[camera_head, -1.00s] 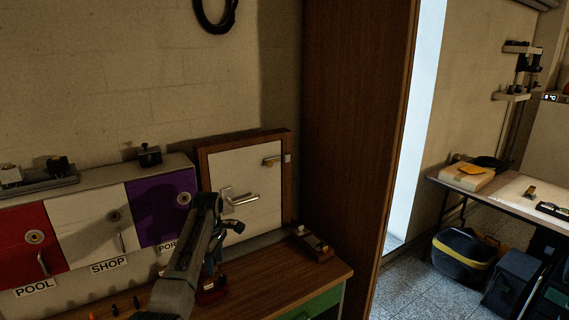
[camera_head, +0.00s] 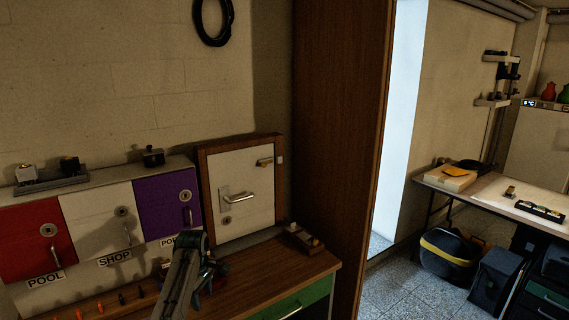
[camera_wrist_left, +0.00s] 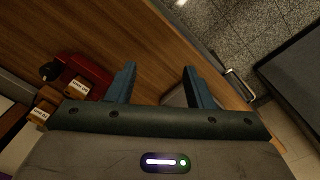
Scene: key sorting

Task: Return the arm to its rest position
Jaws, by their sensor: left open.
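My left arm reaches up from the bottom of the head view, with its left gripper (camera_head: 212,268) low over the wooden bench (camera_head: 262,285). In the left wrist view the left gripper (camera_wrist_left: 158,80) has its two blue-grey fingers spread apart. Nothing is between them but the bench top beyond. A red object with labelled tags (camera_wrist_left: 82,78) lies on the bench to the left of the fingers. My right gripper is in neither view.
Red POOL (camera_head: 33,240), white SHOP (camera_head: 90,228) and purple (camera_head: 160,208) doors stand behind the bench, beside a framed white panel with a handle (camera_head: 238,196). A small block (camera_head: 303,237) sits at the bench's right.

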